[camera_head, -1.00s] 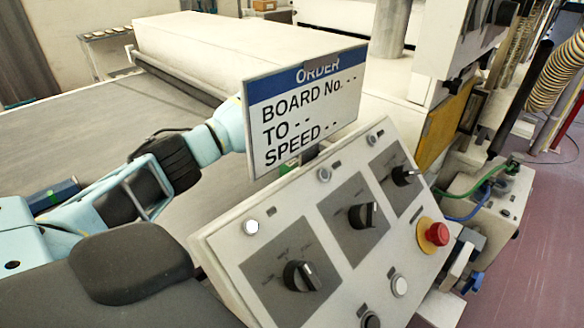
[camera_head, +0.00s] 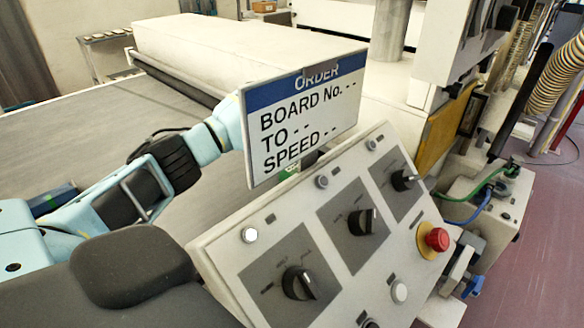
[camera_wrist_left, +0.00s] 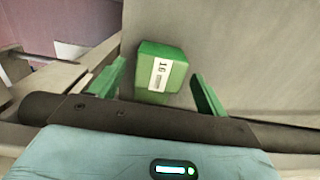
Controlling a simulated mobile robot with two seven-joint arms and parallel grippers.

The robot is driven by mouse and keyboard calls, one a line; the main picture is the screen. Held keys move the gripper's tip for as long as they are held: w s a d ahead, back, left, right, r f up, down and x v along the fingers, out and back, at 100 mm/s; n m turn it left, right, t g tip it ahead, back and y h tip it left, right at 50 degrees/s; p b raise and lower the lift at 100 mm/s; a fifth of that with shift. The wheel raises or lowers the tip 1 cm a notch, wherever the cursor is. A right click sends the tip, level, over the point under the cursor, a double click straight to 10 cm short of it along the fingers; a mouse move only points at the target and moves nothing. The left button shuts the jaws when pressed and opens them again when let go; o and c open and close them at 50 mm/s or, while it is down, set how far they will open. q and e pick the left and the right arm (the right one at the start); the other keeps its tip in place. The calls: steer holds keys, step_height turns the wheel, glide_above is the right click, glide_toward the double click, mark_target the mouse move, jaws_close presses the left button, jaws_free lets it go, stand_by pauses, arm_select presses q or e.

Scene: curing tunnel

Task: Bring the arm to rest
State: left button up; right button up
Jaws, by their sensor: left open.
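My left arm (camera_head: 165,165) comes in from the left in the head view, and its end passes behind the order sign (camera_head: 303,112), so the gripper is mostly hidden there. In the left wrist view my left gripper (camera_wrist_left: 158,72) is open, its two green fingers apart. A green block (camera_wrist_left: 175,70) with a white label reading 16 shows beyond and between the fingers. I see no finger touching it. A small green patch shows below the sign in the head view; I cannot tell what it belongs to. My right gripper is not in view.
A sloping control panel (camera_head: 229,232) with several black knobs and a red stop button (camera_head: 437,239) stands close in front. A grey belt (camera_head: 75,130) lies behind the arm, leading to a white tunnel housing (camera_head: 235,50). A dark blue object (camera_head: 52,198) lies at left.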

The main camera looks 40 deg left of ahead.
arm_select(q)
steer(key=shift+t, duration=0.3)
steer(key=r, duration=0.3)
steer(key=w+r, duration=0.1)
steer(key=r, duration=0.1)
steer(key=shift+w+d+r, duration=0.1)
steer(key=shift+d+r, duration=0.2)
steer(key=shift+d, duration=0.05)
steer(key=shift+s+a+r, duration=0.15)
steer(key=shift+s+r, duration=0.1)
steer(key=shift+s, duration=0.05)
steer(key=shift+s+a, duration=0.1)
